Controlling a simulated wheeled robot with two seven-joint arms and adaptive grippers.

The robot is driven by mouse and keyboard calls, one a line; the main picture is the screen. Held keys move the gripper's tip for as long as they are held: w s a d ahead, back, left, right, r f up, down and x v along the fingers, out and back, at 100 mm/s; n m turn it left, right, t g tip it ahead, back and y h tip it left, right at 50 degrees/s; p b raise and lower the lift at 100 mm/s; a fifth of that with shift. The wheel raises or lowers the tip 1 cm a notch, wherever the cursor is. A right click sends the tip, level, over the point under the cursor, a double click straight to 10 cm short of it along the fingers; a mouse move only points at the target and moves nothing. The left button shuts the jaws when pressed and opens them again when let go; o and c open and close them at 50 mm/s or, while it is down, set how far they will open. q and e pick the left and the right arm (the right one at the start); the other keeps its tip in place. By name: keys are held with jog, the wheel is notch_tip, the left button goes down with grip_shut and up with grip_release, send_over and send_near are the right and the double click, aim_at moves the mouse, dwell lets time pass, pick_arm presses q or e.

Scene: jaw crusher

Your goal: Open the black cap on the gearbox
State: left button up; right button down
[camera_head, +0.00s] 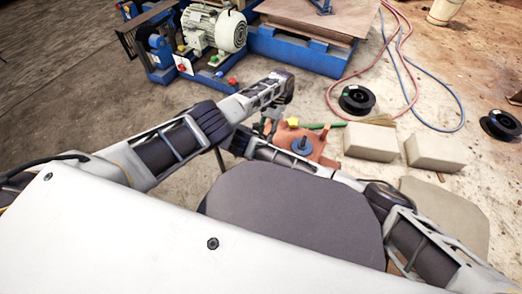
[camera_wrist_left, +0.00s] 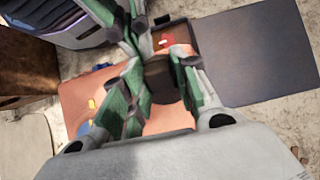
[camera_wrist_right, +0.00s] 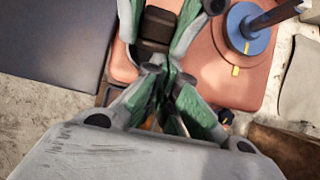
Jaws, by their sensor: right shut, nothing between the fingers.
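The reddish-orange gearbox (camera_head: 322,151) stands on the floor just ahead of me, partly hidden by my arms. The black cap (camera_wrist_left: 162,84) is on its top and also shows in the right wrist view (camera_wrist_right: 156,28); I cannot make it out in the head view. My left gripper (camera_wrist_left: 160,72) has its green fingers on either side of the cap; whether they press on it is unclear. My right gripper (camera_wrist_right: 158,72) is shut and empty, its tips close beside the cap and the left gripper's fingers.
A blue round part with a shaft (camera_wrist_right: 250,28) rises from the gearbox beside the grippers. A yellow plug (camera_head: 292,122) is on its far side. Pale blocks (camera_head: 371,142), a black spool (camera_head: 357,99) and hoses lie to the right. A blue-framed motor rig (camera_head: 216,30) stands behind.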

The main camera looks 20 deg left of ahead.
aim_at(265, 135)
pick_arm(q)
jog(key=o, duration=0.3)
jog(key=shift+s+f, duration=0.25)
jog(key=shift+f, duration=0.05)
jog(key=shift+a, duration=0.1)
jog(key=shift+r, duration=0.2)
jog(key=shift+w+a+r, duration=0.1)
jog(key=shift+w+r, duration=0.05)
jog(key=shift+r, duration=0.25)
jog(key=shift+w+r, duration=0.15)
jog(key=shift+r, duration=1.25)
jog(key=shift+d+r, duration=0.2)
jog(key=shift+r, duration=2.95)
jog(key=shift+d, duration=0.1)
